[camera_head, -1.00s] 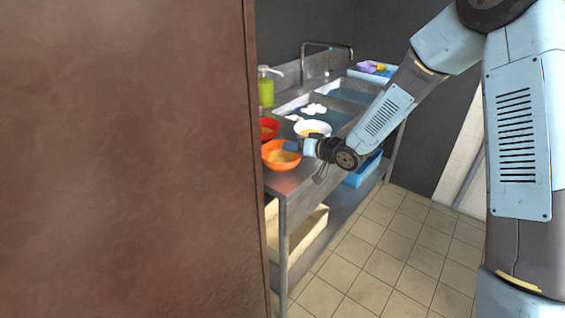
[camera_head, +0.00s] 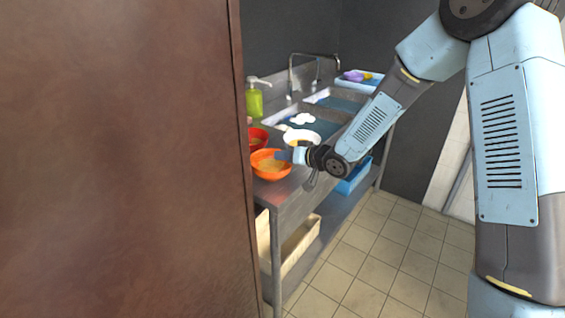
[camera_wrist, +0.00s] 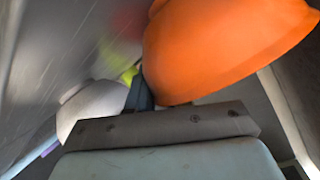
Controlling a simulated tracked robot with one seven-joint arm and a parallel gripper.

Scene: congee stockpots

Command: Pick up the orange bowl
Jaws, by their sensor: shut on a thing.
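The orange bowl (camera_head: 271,174) is at the near end of the metal counter, with yellowish food inside. My gripper (camera_head: 284,156) is at its right rim, shut on the bowl. In the wrist view the orange bowl (camera_wrist: 220,45) fills the upper right, with a dark finger (camera_wrist: 140,94) against its side. The bowl looks roughly level in the head view. I cannot tell whether its base is clear of the counter.
A white bowl (camera_head: 301,139) and a red bowl (camera_head: 258,141) stand close behind. A green soap bottle (camera_head: 254,101) stands farther back, near the sinks (camera_head: 330,128). A brown panel (camera_head: 120,160) blocks the left side. Tiled floor (camera_head: 350,250) is open at right.

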